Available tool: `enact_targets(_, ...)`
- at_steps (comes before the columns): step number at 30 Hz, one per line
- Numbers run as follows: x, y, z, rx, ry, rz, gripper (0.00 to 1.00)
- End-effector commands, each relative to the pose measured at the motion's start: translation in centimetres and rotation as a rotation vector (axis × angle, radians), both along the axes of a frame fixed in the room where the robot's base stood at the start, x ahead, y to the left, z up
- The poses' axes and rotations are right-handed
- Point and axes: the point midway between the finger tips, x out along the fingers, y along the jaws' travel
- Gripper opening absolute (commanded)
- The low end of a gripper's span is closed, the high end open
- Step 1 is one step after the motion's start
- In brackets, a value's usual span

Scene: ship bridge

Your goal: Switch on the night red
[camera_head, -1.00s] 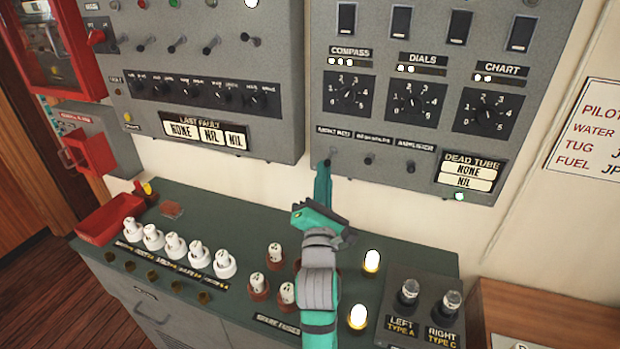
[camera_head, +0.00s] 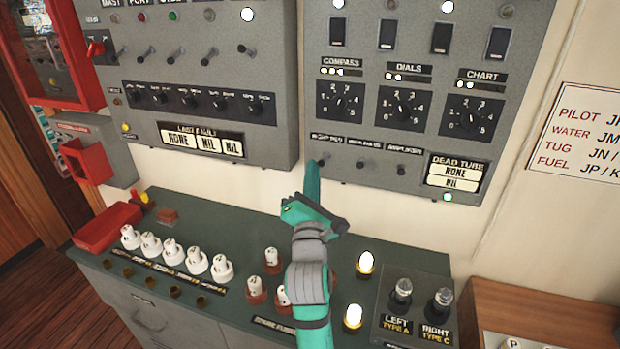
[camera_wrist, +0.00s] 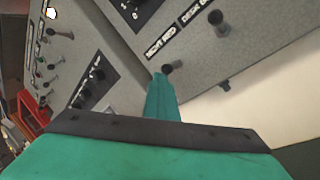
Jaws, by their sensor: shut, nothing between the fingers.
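The night red switch (camera_wrist: 167,69) is a small dark toggle on the grey right-hand panel, beside the label NIGHT RED (camera_wrist: 161,43) in the wrist view. In the head view the same toggle (camera_head: 322,161) sits at the panel's lower left, under its label. My gripper (camera_head: 313,166) is shut and empty, its teal fingertips pointing up at the panel's lower edge. The fingertips (camera_wrist: 162,78) appear right at the toggle or just below it. I cannot tell whether they touch it. Which way the toggle is set is hard to make out.
Two more toggles (camera_head: 363,164) stand to the right on the same row. Dimmer knobs (camera_head: 404,106) sit above. The left panel (camera_head: 288,150) is close beside. Below, the desk holds white fuses (camera_head: 197,262), lit lamps (camera_head: 366,263) and two glass tubes (camera_head: 402,290).

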Motion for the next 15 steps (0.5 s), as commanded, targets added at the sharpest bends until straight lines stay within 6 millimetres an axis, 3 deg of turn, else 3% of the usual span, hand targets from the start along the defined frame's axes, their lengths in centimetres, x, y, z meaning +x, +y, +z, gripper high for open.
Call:
enact_targets(1, -0.2, -0.9, 0.6, -0.002, -0.005, -0.017, 0.00)
enact_targets(9, -0.2, -0.6, 0.6, 0.001, -0.002, -0.013, 0.00)
enact_targets(15, 0.3, 0.6, -0.3, 0.001, 0.000, -0.009, 0.00)
